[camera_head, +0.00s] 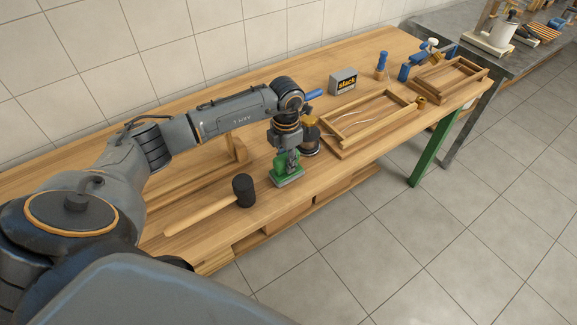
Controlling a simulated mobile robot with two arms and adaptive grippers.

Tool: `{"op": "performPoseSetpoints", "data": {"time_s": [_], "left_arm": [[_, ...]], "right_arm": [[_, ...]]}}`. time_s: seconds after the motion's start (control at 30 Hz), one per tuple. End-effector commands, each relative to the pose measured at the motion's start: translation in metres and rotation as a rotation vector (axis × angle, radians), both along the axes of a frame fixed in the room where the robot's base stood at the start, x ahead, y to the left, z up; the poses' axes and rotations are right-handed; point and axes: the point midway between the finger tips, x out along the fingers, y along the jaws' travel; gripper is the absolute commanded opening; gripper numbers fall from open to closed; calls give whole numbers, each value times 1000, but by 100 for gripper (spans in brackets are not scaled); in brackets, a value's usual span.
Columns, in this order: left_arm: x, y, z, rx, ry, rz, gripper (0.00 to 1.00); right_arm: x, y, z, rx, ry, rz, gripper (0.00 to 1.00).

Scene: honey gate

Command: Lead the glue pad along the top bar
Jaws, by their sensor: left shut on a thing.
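My left gripper (290,156) is pointed down and shut on a green block with a pale base, which looks like the glue pad (287,176). The pad is at the front part of the wooden bench, just left of a dark round pot (310,146). To the right of the pot a wooden frame (375,131) lies flat on the bench; I cannot tell for sure which of its bars is the top bar. The pad is apart from this frame. Whether the pad touches the bench is unclear. My right gripper is not in view.
A mallet (243,190) with a dark head lies left of the pad. A grey box with a yellow label (343,82) and a blue-handled tool (382,64) stand behind the frame. A second wooden frame (465,70) and clamps are farther right. Wooden pieces lie partly behind my arm.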

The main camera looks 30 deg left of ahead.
Motion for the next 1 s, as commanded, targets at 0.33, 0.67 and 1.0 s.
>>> {"op": "performPoseSetpoints", "data": {"time_s": [0.33,0.67,1.0], "left_arm": [[0,0,19,0,0,0,0],[0,0,46,1,-1,1,0],[0,0,70,0,1,0,0]], "right_arm": [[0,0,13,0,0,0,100],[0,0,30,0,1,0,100],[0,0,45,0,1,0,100]]}}
